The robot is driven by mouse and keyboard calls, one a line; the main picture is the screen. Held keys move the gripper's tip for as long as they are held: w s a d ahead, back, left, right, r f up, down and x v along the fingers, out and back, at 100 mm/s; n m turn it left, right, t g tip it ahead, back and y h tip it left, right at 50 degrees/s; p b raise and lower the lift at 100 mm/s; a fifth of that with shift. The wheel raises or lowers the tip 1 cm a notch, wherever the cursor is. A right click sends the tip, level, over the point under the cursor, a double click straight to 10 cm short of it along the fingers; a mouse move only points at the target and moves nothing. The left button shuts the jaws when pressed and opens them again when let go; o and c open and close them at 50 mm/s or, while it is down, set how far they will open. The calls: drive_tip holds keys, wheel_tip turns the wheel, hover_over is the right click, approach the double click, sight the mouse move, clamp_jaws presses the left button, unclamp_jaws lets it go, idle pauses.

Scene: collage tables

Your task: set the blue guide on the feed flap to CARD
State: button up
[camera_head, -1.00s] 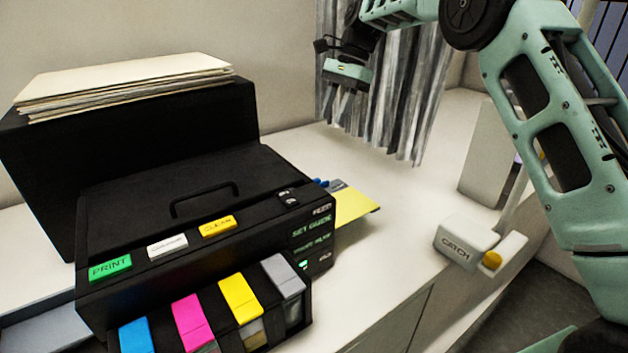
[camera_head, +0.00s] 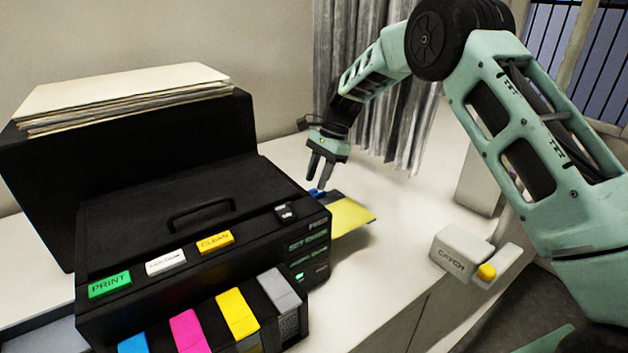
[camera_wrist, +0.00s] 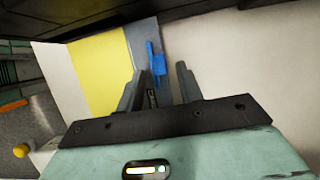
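The blue guide (camera_head: 316,192) sits at the right rear side of the black printer, by the grey part of the feed flap (camera_head: 340,205). In the wrist view the blue guide (camera_wrist: 157,60) lies on the flap's grey strip (camera_wrist: 143,45), beside a yellow sheet or panel (camera_wrist: 98,72). My gripper (camera_head: 321,180) is above the guide, pointing down, with its two fingers apart. In the wrist view the gripper (camera_wrist: 160,82) is open and empty, and the guide shows just beyond and between the fingertips. Any CARD mark is not legible.
The black printer (camera_head: 130,225) with buttons and coloured cartridges fills the left. Paper (camera_head: 125,92) lies on top at its back. A white box marked CATCH (camera_head: 458,255) with a yellow knob (camera_head: 487,272) stands at the right. A grey curtain (camera_head: 405,130) hangs behind. The white tabletop (camera_head: 385,270) between is clear.

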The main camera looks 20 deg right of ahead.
drive_tip(key=shift+p+x, duration=0.3)
drive_tip(key=shift+x, duration=1.2)
